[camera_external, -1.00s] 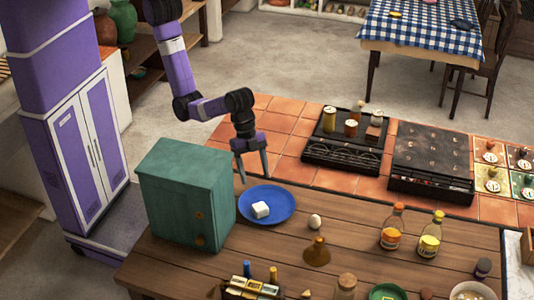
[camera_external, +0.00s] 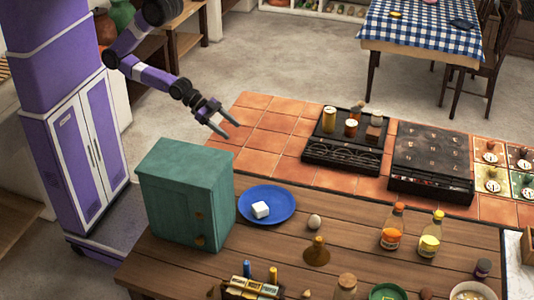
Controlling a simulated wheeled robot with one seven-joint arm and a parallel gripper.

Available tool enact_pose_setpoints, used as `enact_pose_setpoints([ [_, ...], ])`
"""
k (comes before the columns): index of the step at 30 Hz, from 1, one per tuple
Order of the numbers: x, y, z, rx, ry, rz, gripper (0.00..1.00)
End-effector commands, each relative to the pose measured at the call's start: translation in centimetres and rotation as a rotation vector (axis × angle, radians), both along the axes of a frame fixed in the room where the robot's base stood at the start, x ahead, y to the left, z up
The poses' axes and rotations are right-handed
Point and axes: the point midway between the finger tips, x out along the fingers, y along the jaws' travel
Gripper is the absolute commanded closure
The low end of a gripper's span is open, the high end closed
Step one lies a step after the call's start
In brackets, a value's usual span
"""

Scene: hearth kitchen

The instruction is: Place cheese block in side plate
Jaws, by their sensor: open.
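A small white block (camera_external: 260,209), which looks like the cheese block, rests on a blue plate (camera_external: 281,194) on the wooden counter. The plate lies just right of a green cabinet-like box. My gripper (camera_external: 233,130) is open and empty. It hangs above and behind the plate, near the left edge of the tiled strip, well apart from the block. Nothing hides the block or plate.
The green box (camera_external: 186,193) stands close left of the plate. An egg (camera_external: 314,221) and a brown bell-shaped item (camera_external: 317,251) lie to its right. A black stove grate (camera_external: 345,150) with cans is behind. Bottles (camera_external: 392,228) stand further right.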

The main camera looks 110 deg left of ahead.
Motion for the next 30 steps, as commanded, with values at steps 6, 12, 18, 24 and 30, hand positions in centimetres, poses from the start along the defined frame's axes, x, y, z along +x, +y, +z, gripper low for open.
enact_pose_setpoints([
  [6, -6.2, 2.2, 6.3, -0.048, -0.132, 0.104, 0.37],
  [12, -8.8, 2.8, 10.8, -0.072, -0.218, 0.158, 0.37],
  [18, -9.3, 2.9, 12.0, -0.079, -0.242, 0.17, 0.37],
  [24, -9.3, 2.9, 11.9, -0.079, -0.242, 0.169, 0.37],
  [30, -9.3, 2.9, 9.8, -0.078, -0.241, 0.168, 0.37],
])
